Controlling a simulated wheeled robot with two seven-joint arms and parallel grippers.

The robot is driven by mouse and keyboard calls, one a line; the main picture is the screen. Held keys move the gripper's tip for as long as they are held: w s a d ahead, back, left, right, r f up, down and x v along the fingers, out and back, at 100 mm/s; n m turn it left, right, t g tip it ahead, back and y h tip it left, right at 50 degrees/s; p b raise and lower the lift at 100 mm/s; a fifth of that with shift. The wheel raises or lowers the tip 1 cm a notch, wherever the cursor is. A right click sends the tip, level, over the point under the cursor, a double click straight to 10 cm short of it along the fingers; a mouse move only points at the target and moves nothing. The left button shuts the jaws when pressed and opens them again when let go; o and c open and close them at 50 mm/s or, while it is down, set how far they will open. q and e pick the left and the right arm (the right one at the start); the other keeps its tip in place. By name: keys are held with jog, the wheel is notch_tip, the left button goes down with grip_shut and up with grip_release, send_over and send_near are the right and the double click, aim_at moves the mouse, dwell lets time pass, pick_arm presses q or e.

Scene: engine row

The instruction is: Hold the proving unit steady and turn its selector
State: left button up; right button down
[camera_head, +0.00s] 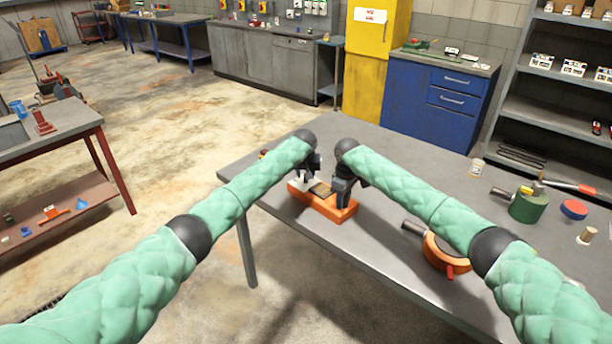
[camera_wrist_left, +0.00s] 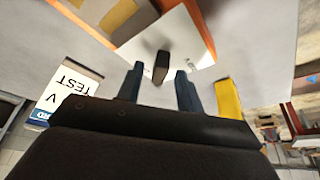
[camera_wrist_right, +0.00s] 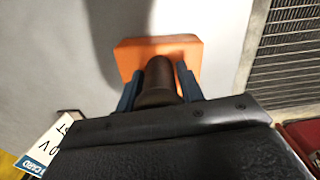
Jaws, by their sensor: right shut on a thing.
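The orange proving unit (camera_head: 340,213) lies on the grey table near its left edge, with a pale panel and a dark area on top. In the left wrist view its dark selector knob (camera_wrist_left: 161,67) stands on the white panel (camera_wrist_left: 178,38). My left gripper (camera_wrist_left: 159,72) is open, its blue fingers on either side of the knob with gaps showing; it is partly hidden in the head view (camera_head: 310,172). My right gripper (camera_head: 343,192) is shut on a dark upright grip (camera_wrist_right: 157,85) at the unit's orange end (camera_wrist_right: 140,52). Its fingertips show in the right wrist view (camera_wrist_right: 160,75).
On the table (camera_head: 400,285) to the right are an orange round device (camera_head: 440,252) with a dark handle, a green cylinder (camera_head: 528,208), a red and blue disc (camera_head: 574,209) and a small jar (camera_head: 477,167). A lettered card (camera_wrist_left: 70,92) shows in the left wrist view.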

pick_arm(q)
jog(key=shift+w+f, duration=0.2)
jog(key=shift+f, duration=0.25)
grip_shut()
jog(key=m+h, duration=0.1)
jog(key=m, duration=0.2)
jog(key=shift+a+m, duration=0.1)
jog(key=shift+m, duration=0.2)
jog(key=shift+w+a+m+g+h, duration=0.1)
jog(key=shift+m+g+h, duration=0.25)
jog(key=shift+m, duration=0.75)
jog(key=shift+m+g+h, duration=0.15)
jog(key=shift+m+h, duration=0.4)
jog(key=shift+m, duration=0.55)
